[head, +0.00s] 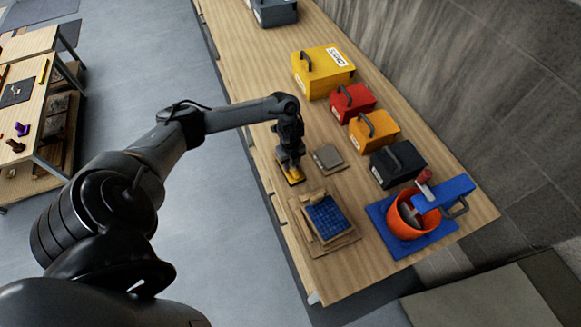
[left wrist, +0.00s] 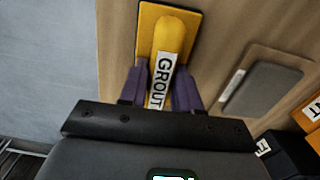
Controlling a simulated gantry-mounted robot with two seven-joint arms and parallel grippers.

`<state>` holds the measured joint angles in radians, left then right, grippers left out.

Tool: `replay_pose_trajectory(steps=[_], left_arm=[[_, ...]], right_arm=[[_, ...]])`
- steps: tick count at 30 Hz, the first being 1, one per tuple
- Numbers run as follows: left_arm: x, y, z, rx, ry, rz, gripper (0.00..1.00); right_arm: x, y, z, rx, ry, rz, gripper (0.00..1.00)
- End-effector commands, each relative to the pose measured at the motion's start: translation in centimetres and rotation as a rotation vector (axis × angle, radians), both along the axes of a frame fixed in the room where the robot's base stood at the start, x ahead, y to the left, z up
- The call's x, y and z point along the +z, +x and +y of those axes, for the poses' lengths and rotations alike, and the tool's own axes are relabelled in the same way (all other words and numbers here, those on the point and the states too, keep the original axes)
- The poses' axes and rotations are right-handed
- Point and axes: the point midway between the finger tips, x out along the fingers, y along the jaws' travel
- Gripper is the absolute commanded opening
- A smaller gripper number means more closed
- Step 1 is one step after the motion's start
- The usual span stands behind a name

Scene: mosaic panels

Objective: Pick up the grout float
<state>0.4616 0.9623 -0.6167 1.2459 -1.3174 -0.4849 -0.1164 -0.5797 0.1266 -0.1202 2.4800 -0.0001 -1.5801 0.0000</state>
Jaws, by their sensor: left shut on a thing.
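The grout float (head: 291,174) is yellow with a dark edge and lies near the table's front edge in the head view. In the left wrist view the grout float (left wrist: 174,40) shows a yellow plate and a thick yellow handle with a white label reading "GROUT". My left gripper (head: 291,160) is over it, pointing down. In the left wrist view the purple fingers of my left gripper (left wrist: 162,88) are on either side of the handle, shut on it. Whether the plate touches the table is hard to tell. My right gripper is not in view.
A grey flat pad (head: 328,157) lies beside the float. A blue mosaic panel (head: 328,217) sits on a board nearby. An orange bucket (head: 405,216) stands on a blue mat (head: 441,235). Several toolboxes, including a red one (head: 352,102), line the back.

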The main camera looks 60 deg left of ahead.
Motion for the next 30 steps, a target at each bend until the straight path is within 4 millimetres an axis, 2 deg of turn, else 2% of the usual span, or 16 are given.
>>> replay_pose_trajectory(steps=[11, 14, 18, 22, 24, 30], left_arm=[[0.9, 0.1, 0.1, 0.0, 0.001, -0.003, 0.0], [1.9, 0.1, 0.1, -0.001, 0.001, -0.004, 0.0], [4.3, 0.2, 0.1, -0.001, 0.001, -0.005, 0.0], [6.0, 1.3, -2.6, -0.005, -0.002, -0.007, 0.0], [7.3, 1.9, -4.0, -0.005, -0.002, -0.006, 0.0], [9.3, 3.3, -7.4, -0.004, -0.001, -0.004, 0.0]], right_arm=[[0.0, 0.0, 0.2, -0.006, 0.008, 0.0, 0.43], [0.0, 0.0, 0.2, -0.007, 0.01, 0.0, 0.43], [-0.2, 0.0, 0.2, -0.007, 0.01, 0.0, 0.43], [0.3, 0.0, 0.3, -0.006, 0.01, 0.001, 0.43], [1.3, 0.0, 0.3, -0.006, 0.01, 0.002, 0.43], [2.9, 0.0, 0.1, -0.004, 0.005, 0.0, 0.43]])
